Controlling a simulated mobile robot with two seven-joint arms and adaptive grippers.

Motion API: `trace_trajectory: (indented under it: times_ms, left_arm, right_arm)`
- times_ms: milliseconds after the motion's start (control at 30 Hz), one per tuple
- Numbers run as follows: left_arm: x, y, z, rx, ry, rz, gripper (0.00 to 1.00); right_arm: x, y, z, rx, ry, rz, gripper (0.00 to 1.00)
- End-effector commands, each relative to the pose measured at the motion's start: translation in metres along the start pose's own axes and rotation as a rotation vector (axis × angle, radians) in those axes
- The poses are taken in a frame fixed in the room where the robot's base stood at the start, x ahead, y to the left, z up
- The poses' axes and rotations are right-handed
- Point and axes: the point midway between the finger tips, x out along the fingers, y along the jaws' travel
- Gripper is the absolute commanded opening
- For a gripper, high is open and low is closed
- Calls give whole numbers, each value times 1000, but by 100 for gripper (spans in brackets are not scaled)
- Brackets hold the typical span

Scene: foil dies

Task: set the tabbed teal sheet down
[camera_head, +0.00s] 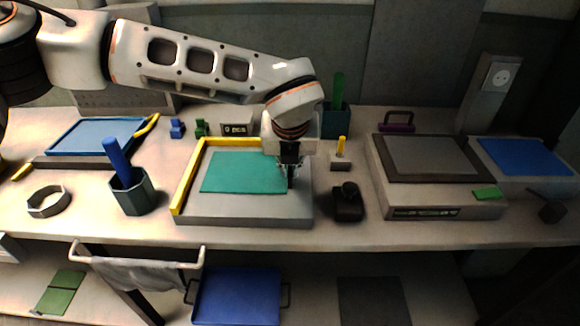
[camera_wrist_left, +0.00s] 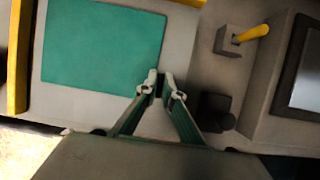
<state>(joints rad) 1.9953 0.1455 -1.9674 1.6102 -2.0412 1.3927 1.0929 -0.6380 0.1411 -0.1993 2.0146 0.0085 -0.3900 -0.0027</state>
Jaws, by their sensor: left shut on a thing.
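The teal sheet (camera_head: 240,172) lies flat over the grey block (camera_head: 215,212) with yellow edge strips along its back and left sides. In the left wrist view the teal sheet (camera_wrist_left: 105,45) fills the upper left, its lower right corner by my fingertips. My left gripper (camera_head: 290,178) is at the sheet's right edge, pointing down, and shut on its tab, which the fingers hide. It also shows in the left wrist view (camera_wrist_left: 161,88). I cannot tell whether the sheet touches the block everywhere. My right gripper is not in view.
A black knobbed object (camera_head: 348,202) and a small block with a yellow peg (camera_head: 341,158) stand right of the grey block. A cup with a blue stick (camera_head: 132,192) stands to its left. A large grey device (camera_head: 440,190) is farther right.

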Motion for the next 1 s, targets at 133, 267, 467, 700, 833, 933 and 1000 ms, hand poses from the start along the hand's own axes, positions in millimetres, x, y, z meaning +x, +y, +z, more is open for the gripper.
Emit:
trace_trajectory:
  times_ms: [133,267,467,700,833,933,1000]
  left_arm:
    - [1,0,-1,0,1,0,24]
    - [1,0,-1,0,1,0,24]
    - [-1,0,0,0,0,0,24]
    - [-32,0,2,-1,-2,-2,24]
    - [-60,0,2,0,-3,-2,24]
    - [-80,0,2,0,-2,-1,24]
    - [-92,0,2,0,-3,-1,24]
  right_arm:
    - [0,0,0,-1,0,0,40]
    - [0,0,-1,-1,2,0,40]
    - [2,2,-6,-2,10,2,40]
    - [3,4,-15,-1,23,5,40]
    - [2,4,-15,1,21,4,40]
    - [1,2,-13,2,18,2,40]
    - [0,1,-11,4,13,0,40]
